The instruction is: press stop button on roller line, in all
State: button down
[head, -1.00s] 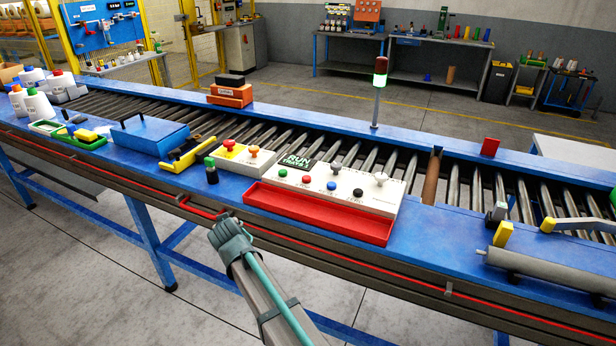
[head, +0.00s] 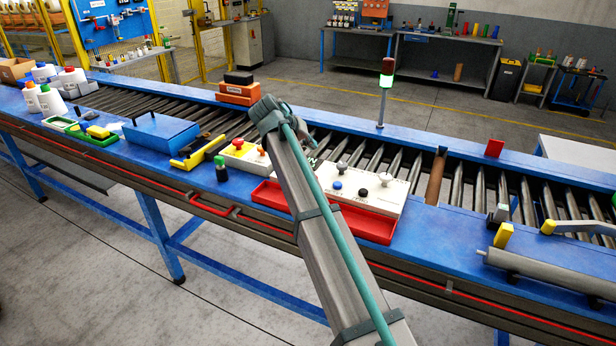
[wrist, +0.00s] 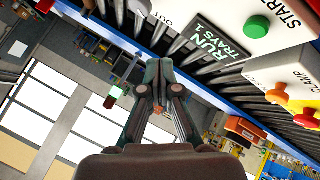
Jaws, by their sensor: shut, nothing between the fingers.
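The white control panel (head: 401,192) stands on the near side of the roller line. Its blue button (head: 337,184), black button (head: 363,192) and two dark and white knobs show in the head view. My arm covers the panel's left part, and no red button on it shows now. In the wrist view, the green button (wrist: 256,27) marked START and the "RUN TRAYS 1" display (wrist: 205,45) are at the top. My gripper (head: 265,107) is shut and empty, raised above the rollers beyond the panel's left end; its closed fingers (wrist: 158,75) also show in the wrist view.
An orange block stack (head: 237,93) and a signal post (head: 382,100), lit green, stand along the far rail.

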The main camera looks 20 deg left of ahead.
jog(key=shift+w+d+r, duration=0.15)
jog(key=shift+d, duration=0.1)
jog(key=shift+f+b, duration=1.75)
jog(key=shift+f, duration=2.65)
jog(key=shift+f, duration=0.45)
jog(key=shift+f+b, duration=0.5)
jog(key=shift+r, duration=0.1)
jog(key=shift+r+p, duration=0.3)
jog(key=shift+r, duration=0.55)
